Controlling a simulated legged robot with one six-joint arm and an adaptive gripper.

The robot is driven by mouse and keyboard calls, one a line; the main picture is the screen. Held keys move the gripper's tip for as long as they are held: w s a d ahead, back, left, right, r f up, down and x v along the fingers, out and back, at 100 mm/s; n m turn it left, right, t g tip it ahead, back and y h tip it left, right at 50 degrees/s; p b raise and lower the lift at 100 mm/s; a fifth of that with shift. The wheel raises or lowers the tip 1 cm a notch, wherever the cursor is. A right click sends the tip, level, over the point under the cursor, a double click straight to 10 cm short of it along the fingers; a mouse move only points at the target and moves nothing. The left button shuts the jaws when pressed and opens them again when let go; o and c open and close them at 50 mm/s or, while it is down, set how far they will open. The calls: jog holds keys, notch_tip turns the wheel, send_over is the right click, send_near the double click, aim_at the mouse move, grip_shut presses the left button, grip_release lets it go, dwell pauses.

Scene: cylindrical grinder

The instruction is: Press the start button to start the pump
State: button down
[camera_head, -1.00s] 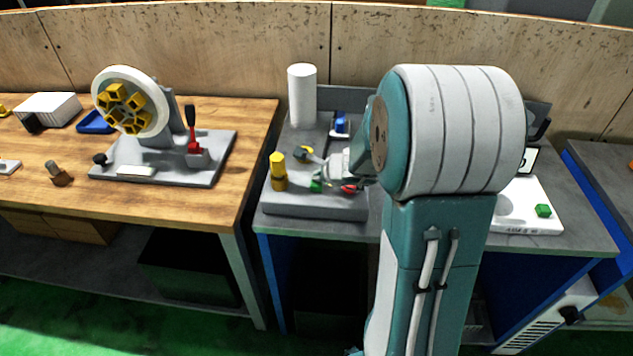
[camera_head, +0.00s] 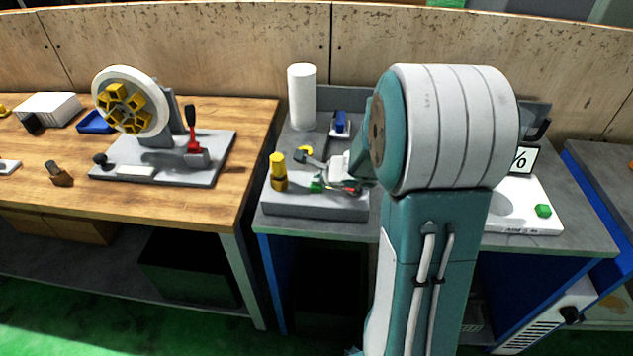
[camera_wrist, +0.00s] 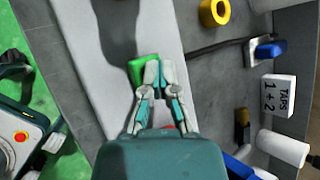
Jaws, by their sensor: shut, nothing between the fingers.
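The green start button (camera_wrist: 143,70) is on the light grey block, at the tips of my gripper (camera_wrist: 152,70) in the wrist view. My gripper is shut and empty; its fingertips overlap the button's right side. I cannot tell whether they touch or press it. In the head view the green button (camera_head: 316,187) shows at the left of my gripper (camera_head: 327,185), on the grey pump base (camera_head: 310,207). A red button (camera_head: 353,190) shows just right of it, partly covered by my gripper. In the wrist view only a bit of red shows beneath the gripper.
A yellow cylinder (camera_head: 278,172) stands left of the green button. A white cylinder (camera_head: 302,97) and a blue handle (camera_head: 341,122) are behind. A white panel with another green button (camera_head: 543,211) is at right. My arm hides much of the middle bench.

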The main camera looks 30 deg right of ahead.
jog(key=shift+f, duration=0.15)
dwell(0.3)
jog(key=shift+r, duration=1.05)
jog(key=shift+r, duration=2.5)
